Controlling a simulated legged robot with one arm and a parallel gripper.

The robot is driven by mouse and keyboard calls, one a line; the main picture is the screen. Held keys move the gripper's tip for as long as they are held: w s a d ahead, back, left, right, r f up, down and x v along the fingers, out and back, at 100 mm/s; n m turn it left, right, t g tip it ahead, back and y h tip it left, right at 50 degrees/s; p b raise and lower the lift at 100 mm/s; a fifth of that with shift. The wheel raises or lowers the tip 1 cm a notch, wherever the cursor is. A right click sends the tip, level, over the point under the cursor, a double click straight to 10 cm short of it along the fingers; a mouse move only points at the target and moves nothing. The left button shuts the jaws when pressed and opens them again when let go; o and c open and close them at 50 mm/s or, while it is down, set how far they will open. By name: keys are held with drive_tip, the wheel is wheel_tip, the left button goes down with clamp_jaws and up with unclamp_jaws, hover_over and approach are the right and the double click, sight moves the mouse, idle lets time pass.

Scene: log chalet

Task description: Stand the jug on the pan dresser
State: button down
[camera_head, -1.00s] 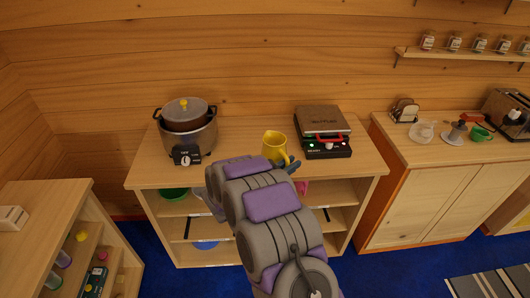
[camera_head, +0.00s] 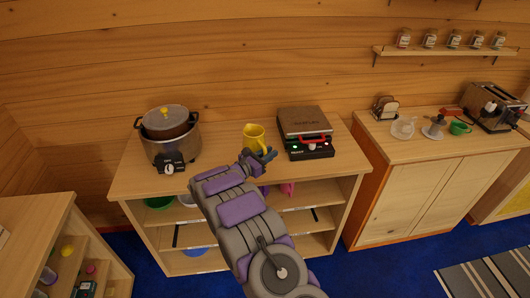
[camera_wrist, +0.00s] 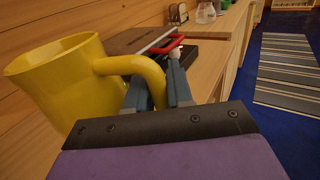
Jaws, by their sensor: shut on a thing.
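The yellow jug (camera_head: 254,136) is upright at the dresser, between the cooker and the waffle iron. In the wrist view the jug (camera_wrist: 62,82) is at the left, with its handle reaching in between my gripper's fingers. My gripper (camera_head: 267,157) is shut on the jug's handle; its fingers also show in the wrist view (camera_wrist: 159,85). The pan dresser (camera_head: 222,170) is the wooden unit with open shelves below its top. I cannot tell whether the jug's base touches the top, as my gripper and arm partly hide it.
A lidded cooker (camera_head: 169,138) stands at the dresser's left and a waffle iron (camera_head: 305,134) with a red handle at its right. The middle of the top is otherwise clear. A cabinet (camera_head: 425,190) with a toaster stands right; a low shelf unit (camera_head: 50,240) is front left.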

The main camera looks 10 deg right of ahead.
drive_tip(key=w, duration=0.5)
drive_tip(key=shift+w+a+f, duration=0.15)
drive_tip(key=shift+a, duration=0.2)
drive_tip(key=shift+w+d, duration=0.25)
wheel_tip(320, 180, down, 4)
drive_tip(key=shift+w+r+b, duration=0.15)
drive_tip(key=shift+r+b, duration=0.1)
drive_tip(key=shift+b, duration=0.35)
drive_tip(key=shift+a, duration=0.15)
